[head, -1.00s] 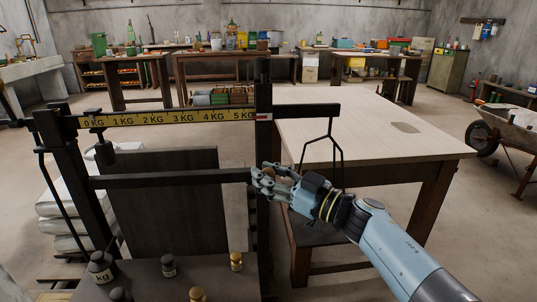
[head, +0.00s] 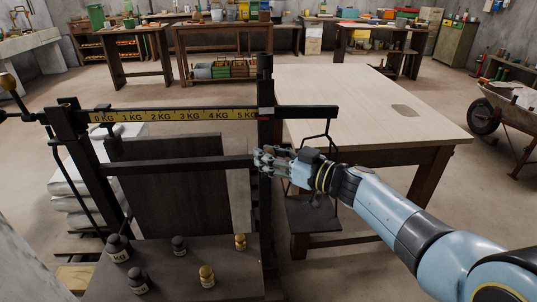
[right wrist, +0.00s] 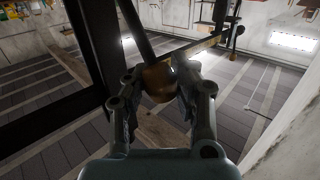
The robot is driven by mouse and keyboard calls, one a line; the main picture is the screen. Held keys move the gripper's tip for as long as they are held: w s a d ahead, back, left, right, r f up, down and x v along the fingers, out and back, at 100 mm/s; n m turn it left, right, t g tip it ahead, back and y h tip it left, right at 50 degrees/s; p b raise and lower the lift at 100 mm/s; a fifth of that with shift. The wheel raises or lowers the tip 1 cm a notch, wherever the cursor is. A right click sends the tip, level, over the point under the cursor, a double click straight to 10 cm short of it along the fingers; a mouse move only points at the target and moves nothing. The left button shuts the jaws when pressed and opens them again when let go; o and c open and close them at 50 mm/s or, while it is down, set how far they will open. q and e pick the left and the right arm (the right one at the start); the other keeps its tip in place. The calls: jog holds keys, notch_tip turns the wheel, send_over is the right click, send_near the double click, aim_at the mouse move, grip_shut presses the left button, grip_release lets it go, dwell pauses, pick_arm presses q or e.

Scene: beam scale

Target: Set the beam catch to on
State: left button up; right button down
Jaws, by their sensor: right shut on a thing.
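The beam scale's yellow 0–5 kg beam (head: 175,115) runs between two dark posts and looks nearly level. My right gripper (head: 262,160) is at the right post (head: 265,100), below the beam. In the right wrist view a brass ball knob (right wrist: 159,80) on a dark rod (right wrist: 137,35) sits between the fingers of my right gripper (right wrist: 155,92), which is shut on it. I take this knob to be the catch handle; in the head view the fingers hide it. Whether the catch is on or off cannot be told. My left gripper is not in view.
Several dark and brass weights (head: 207,275) stand on the scale's dark platform (head: 190,258). A wooden table (head: 345,105) stands at the right behind the scale. A dark hanger (head: 330,140) hangs from the beam's right end. White sacks (head: 75,200) lie at the left.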

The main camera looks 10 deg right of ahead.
jog(key=c, duration=1)
grip_release()
jog(key=v, duration=1.2)
